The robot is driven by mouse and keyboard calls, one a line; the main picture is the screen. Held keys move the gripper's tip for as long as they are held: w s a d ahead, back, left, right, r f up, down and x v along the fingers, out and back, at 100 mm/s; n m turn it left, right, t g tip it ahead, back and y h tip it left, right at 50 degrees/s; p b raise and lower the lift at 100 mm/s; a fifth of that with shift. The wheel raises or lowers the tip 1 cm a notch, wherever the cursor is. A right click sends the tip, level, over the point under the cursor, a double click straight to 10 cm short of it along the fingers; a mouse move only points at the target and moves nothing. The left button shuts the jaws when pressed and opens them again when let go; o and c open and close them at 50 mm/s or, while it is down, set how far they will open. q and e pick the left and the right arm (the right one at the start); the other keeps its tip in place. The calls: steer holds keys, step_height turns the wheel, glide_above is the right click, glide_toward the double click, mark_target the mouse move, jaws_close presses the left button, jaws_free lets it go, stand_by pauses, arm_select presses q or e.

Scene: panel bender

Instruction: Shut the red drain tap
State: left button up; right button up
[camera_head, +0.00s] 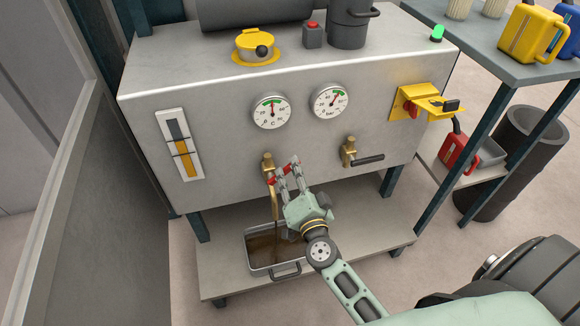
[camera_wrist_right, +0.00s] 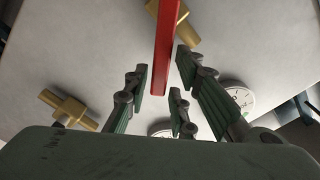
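The red drain tap has a brass body (camera_head: 267,165) low on the front of the grey machine. Its red lever (camera_head: 286,175) slants up to the right, across my right gripper. A thin brown stream (camera_head: 275,208) runs from the tap down into a metal tray (camera_head: 258,269) of brown liquid. My right gripper (camera_head: 285,174) is at the lever, fingers apart. In the right wrist view the red lever (camera_wrist_right: 165,45) reaches in between the open fingers (camera_wrist_right: 163,75), with no clear grip on it. My left gripper is out of view.
A second brass tap with a black lever (camera_head: 368,160) is to the right. Two gauges (camera_head: 271,112) and a sight glass (camera_head: 180,145) are on the front panel. A yellow bracket with a red switch (camera_head: 411,107) juts out at the right. A low shelf (camera_head: 352,236) lies below.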

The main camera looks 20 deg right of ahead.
mark_target(291, 169)
steer(key=shift+w+d, duration=0.15)
steer(key=shift+w, duration=0.65)
steer(key=shift+w+d, duration=0.1)
steer(key=shift+w, duration=0.7)
steer(key=shift+c, duration=0.2)
jaws_close()
